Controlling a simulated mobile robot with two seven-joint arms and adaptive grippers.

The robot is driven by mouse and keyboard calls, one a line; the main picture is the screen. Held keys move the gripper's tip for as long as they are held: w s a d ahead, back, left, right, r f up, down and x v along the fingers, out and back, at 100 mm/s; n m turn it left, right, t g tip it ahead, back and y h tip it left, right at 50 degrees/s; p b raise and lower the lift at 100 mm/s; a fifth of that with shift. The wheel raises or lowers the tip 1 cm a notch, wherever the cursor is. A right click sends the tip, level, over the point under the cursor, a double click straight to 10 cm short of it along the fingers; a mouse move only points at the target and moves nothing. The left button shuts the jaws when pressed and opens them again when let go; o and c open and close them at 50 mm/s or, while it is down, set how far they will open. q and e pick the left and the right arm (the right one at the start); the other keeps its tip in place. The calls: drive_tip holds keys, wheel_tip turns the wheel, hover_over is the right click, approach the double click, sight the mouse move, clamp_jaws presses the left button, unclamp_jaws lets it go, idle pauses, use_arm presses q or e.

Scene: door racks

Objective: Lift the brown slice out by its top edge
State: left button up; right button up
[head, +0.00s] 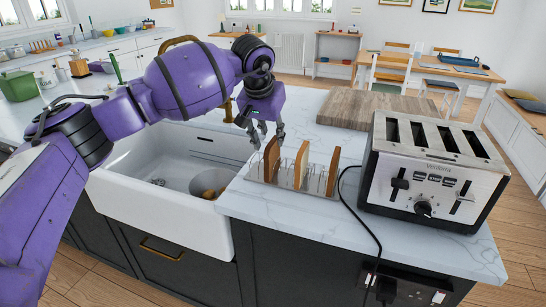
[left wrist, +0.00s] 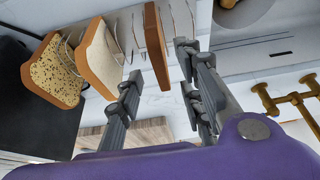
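The brown slice (head: 271,160) stands upright at the left end of a wire toast rack (head: 290,181) on the counter. In the left wrist view the brown slice (left wrist: 157,45) shows nearly edge-on. My left gripper (head: 268,136) is open, pointing down over the slice. In the left wrist view, one finger of the left gripper (left wrist: 160,64) lies on each side of the slice's top edge, with gaps visible. A pale slice (head: 301,165) stands in the middle of the rack, and a seeded slice (left wrist: 53,73) stands at the far end. My right gripper is not in view.
A white sink (head: 165,215) lies left of the rack. A silver toaster (head: 432,175) stands close on the right, its black cord (head: 345,205) running past the rack's end. A wooden board (head: 370,108) lies behind the rack.

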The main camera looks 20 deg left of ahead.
sight(272, 142)
use_arm(q)
drive_tip(key=x, duration=0.4)
drive_tip(key=shift+w, duration=0.15)
drive_tip(key=shift+w+f, duration=0.15)
drive_tip(key=shift+f, duration=0.15)
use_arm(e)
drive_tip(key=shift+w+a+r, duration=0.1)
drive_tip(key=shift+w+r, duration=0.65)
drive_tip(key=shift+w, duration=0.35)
use_arm(q)
drive_tip(key=shift+c, duration=0.2)
clamp_jaws()
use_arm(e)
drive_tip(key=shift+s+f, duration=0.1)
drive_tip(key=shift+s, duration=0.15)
